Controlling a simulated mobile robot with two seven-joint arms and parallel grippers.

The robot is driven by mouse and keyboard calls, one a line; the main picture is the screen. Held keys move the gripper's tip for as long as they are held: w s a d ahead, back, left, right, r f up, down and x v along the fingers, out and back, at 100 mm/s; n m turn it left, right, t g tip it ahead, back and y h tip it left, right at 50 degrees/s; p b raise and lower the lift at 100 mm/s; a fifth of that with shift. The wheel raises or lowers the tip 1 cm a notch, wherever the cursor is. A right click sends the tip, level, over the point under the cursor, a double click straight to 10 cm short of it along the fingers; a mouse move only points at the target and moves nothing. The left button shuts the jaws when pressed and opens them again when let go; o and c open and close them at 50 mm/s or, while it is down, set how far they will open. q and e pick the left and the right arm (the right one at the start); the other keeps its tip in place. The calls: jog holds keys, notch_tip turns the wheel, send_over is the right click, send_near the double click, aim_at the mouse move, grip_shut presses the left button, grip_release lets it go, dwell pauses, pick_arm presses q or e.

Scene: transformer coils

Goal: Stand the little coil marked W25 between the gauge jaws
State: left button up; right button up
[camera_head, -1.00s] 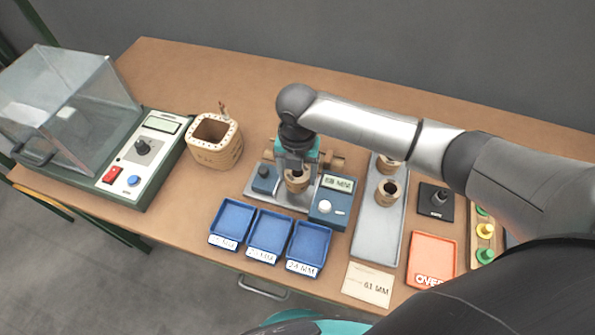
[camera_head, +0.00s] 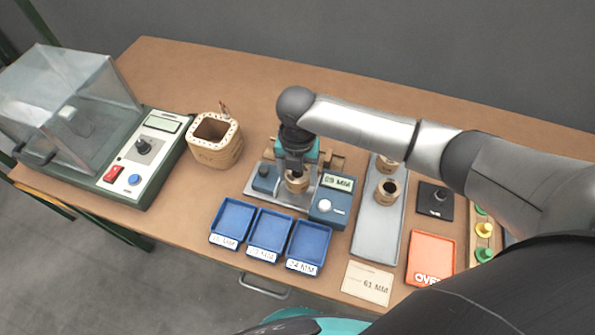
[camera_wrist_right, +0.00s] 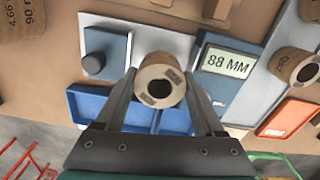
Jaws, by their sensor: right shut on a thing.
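My right gripper (camera_head: 297,170) is shut on a small tan coil (camera_head: 297,184) and holds it upright over the gauge. In the right wrist view the coil (camera_wrist_right: 160,72) sits between the two fingers, its round end and centre hole facing the camera; its marking is too small to read. The gauge has a grey base plate (camera_head: 262,197), a blue block at each side and a display (camera_wrist_right: 228,62) that seems to read 88 MM. Tan parts (camera_head: 332,160) show behind the coil. Whether the coil touches the base is hard to tell. My left gripper is not in view.
A grey tray (camera_head: 377,236) with other coils (camera_head: 387,190) lies right of the gauge. Blue trays (camera_head: 268,232), an orange tray (camera_head: 431,256) and a 61 MM card (camera_head: 367,284) lie in front. A large coil (camera_head: 215,142) and a covered tester (camera_head: 150,150) stand left.

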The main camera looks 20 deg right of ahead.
jog(key=shift+f+b, duration=0.7)
jog(key=shift+f, duration=0.8)
jog(key=o, duration=1.5)
notch_tip(320, 180, up, 8)
jog(key=p, duration=0.8)
jog(key=shift+p, duration=0.35)
jog(key=shift+r, duration=0.1)
